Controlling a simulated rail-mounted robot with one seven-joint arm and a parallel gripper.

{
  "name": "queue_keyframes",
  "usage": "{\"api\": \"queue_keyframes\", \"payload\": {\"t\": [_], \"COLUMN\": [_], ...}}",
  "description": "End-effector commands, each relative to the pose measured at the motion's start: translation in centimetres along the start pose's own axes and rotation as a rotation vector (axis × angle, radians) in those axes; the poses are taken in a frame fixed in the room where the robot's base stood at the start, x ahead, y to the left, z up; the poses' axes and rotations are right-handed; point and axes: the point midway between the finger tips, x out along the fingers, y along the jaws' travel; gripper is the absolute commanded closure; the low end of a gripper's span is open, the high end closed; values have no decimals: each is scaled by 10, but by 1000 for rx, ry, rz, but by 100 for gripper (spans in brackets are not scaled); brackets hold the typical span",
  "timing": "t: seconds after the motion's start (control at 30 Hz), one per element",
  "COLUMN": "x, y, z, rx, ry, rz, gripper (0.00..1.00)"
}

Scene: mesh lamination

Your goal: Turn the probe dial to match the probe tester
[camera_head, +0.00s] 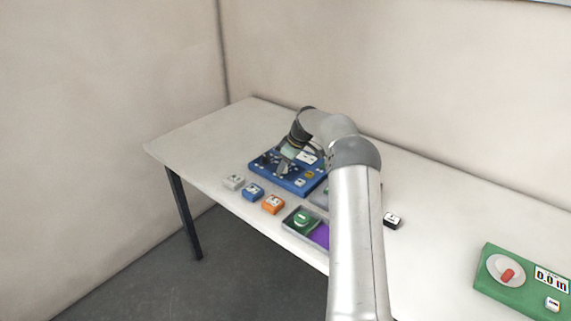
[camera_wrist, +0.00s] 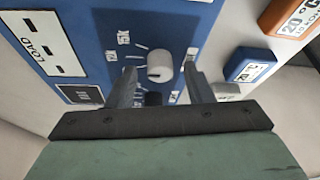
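A blue panel (camera_head: 262,177) lies on the table under my gripper, with several small controls on it. In the wrist view, a round pale dial (camera_wrist: 160,66) stands on the blue panel (camera_wrist: 88,25), with small white labels and tick marks around it. I cannot read which dial it is. My gripper (camera_wrist: 161,72) is open, with one finger on each side of the dial and a gap to both. In the head view my gripper (camera_head: 284,160) is over the panel.
White, blue (camera_head: 253,192) and orange (camera_head: 272,204) blocks sit along the table's front edge. A tray (camera_head: 290,223) with a green round piece and a purple part is beside them. A black-and-white block (camera_head: 392,220) lies right of my arm. The table's (camera_head: 200,143) left end is clear.

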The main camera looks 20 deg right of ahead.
Motion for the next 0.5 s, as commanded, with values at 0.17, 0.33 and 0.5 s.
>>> {"api": "queue_keyframes", "payload": {"t": [0.17, 0.33, 0.5], "x": [-2, -24, -63], "y": [0, 1, 1], "z": [0, 0, 0], "rx": [0, 0, 0], "ry": [0, 1, 2], "rz": [0, 4, 5], "gripper": [53, 53, 53]}}
